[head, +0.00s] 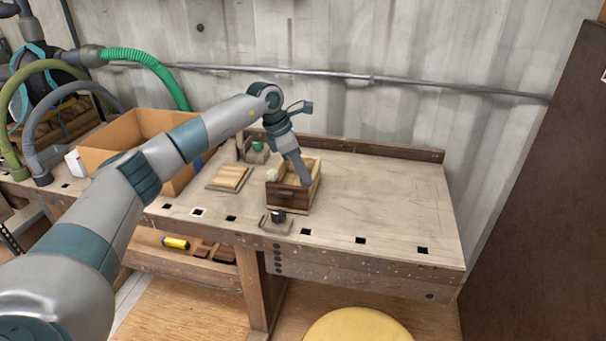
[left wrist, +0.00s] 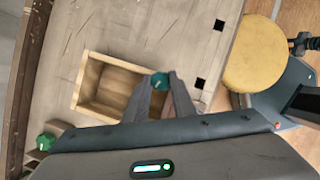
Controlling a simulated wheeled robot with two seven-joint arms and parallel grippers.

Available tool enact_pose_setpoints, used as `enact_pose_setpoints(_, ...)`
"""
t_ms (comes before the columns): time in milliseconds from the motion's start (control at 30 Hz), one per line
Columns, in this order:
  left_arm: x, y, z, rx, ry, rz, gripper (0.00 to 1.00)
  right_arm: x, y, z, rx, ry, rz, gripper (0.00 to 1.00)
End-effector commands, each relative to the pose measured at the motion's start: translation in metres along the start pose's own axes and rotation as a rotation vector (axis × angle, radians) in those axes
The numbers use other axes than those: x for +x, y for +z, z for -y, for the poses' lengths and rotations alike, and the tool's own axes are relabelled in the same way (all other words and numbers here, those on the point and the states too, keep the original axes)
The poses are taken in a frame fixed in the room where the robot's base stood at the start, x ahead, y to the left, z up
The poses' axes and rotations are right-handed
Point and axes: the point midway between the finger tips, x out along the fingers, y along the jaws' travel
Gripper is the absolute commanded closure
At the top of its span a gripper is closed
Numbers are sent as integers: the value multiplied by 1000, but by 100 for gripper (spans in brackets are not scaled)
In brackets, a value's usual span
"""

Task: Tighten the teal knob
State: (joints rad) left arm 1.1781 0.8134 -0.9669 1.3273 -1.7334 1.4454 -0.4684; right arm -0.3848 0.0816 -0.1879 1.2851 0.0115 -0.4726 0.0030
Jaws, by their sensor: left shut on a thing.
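The teal knob (left wrist: 160,80) shows between the fingertips of my left gripper (left wrist: 160,88) in the left wrist view, at the front end of an open wooden box (left wrist: 90,82). My left gripper is shut on the knob. In the head view my left gripper (head: 304,181) points down at the front part of the box (head: 287,196), which stands on the workbench. I cannot make out the teal knob in the head view. My right gripper is not in view.
A green knob (head: 258,146) stands behind the box. A small fixture with a dark top (head: 278,215) sits by the bench's front edge. A wooden board (head: 229,178) and a large cardboard box (head: 100,157) are to the left. The workbench (head: 385,200) is clear on the right.

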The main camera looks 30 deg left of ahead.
Motion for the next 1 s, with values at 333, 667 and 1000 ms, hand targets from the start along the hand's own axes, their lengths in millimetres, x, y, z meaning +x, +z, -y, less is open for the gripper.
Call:
enact_pose_setpoints(333, -1, 0, -1, 9, 0, 1, 99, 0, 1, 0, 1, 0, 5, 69)
enact_pose_setpoints(667, -1, 0, -1, 9, -2, 0, 58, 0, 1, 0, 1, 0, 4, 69)
enact_pose_setpoints(1000, -8, 0, -1, 8, -2, 0, 58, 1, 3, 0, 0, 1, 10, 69)
